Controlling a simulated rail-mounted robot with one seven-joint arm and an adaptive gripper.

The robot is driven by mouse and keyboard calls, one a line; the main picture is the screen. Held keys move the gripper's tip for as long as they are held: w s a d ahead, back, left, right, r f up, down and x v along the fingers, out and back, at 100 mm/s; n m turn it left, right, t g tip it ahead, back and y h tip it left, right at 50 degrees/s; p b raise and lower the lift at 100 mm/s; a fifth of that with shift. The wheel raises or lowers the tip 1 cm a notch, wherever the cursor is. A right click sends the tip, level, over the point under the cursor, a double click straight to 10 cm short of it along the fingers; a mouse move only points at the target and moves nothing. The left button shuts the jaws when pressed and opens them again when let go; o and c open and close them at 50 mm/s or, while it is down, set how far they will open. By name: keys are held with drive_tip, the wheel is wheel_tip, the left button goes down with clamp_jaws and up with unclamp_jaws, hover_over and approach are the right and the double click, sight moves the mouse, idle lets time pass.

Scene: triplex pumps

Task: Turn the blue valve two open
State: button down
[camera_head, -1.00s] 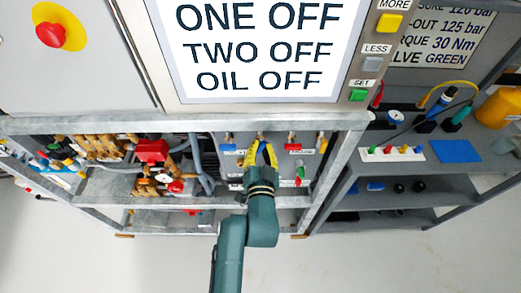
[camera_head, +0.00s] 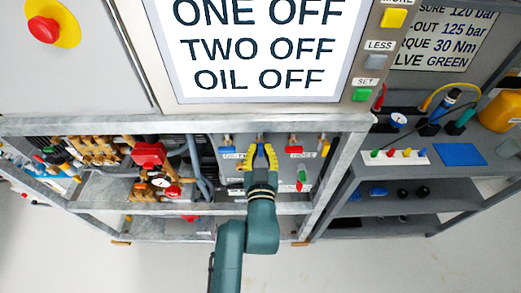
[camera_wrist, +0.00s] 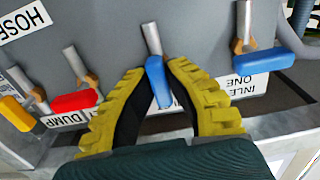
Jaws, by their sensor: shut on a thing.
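The blue valve handle of the middle valve (camera_wrist: 158,82) sits between the yellow-padded fingers of my gripper (camera_wrist: 157,72) in the wrist view. The fingers are closed in around it, one on each side. It points down the picture, roughly in line with its metal stem. In the head view my gripper (camera_head: 261,148) is at the same valve on the grey panel, with a bit of blue between the fingers. A second blue valve handle (camera_wrist: 258,58), beside the label INLET ONE, lies to its right in the wrist view. The display (camera_head: 260,45) reads ONE OFF, TWO OFF, OIL OFF.
A red handle (camera_wrist: 76,101) by the DUMP label and a yellow handle (camera_wrist: 17,113) are close to the left finger in the wrist view. The metal frame rail (camera_head: 200,123) runs above the panel. Brass pump parts (camera_head: 95,150) stand left.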

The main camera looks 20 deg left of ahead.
drive_tip(key=shift+f, duration=0.15)
drive_tip(key=c, duration=1.1)
unclamp_jaws()
drive_tip(key=shift+o, duration=0.2)
drive_tip(key=v, duration=1.2)
